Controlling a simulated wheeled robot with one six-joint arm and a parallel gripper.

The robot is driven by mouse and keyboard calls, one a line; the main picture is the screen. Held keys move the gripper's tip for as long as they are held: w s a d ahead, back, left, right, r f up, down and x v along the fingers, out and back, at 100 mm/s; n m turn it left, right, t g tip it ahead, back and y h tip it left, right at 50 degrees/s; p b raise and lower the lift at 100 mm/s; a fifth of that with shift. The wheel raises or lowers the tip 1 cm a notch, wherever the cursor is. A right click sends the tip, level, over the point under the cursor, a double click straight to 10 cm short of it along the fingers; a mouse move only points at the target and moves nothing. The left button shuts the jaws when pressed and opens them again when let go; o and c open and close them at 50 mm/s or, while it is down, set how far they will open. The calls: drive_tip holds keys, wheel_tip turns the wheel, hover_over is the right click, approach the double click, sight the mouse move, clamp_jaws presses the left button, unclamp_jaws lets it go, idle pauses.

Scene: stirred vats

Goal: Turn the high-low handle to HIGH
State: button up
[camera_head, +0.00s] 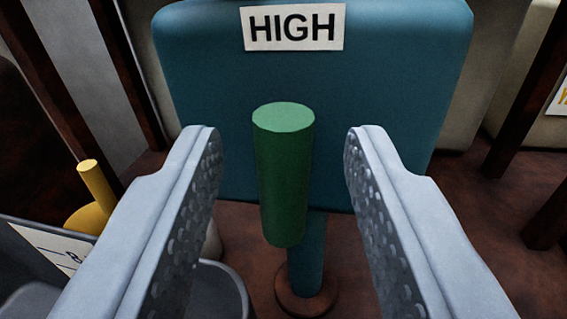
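The high-low handle (281,180) is a green cylinder, roughly upright, in front of a teal box (400,90). The box carries a white label (294,27) reading HIGH near its top. My gripper (274,145) is open, with one grey finger on each side of the handle. A gap shows between the handle and each finger, so neither appears to touch it. A teal post (306,250) stands below the box, partly hidden behind the handle. No LOW label is visible.
A yellow knob with a stalk (95,185) is at the left, near a grey bin or tray edge (40,250) with a white label. Dark brown posts (530,85) stand at both sides. The brown floor (470,210) is bare at the right.

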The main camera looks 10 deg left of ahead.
clamp_jaws()
drive_tip(key=shift+n, duration=0.4)
drive_tip(key=shift+o, duration=0.5)
unclamp_jaws()
drive_tip(key=shift+s, duration=0.1)
drive_tip(key=s+d, duration=0.2)
drive_tip(key=s, duration=1.5)
drive_tip(key=shift+d, duration=0.4)
drive_tip(key=shift+r, duration=0.15)
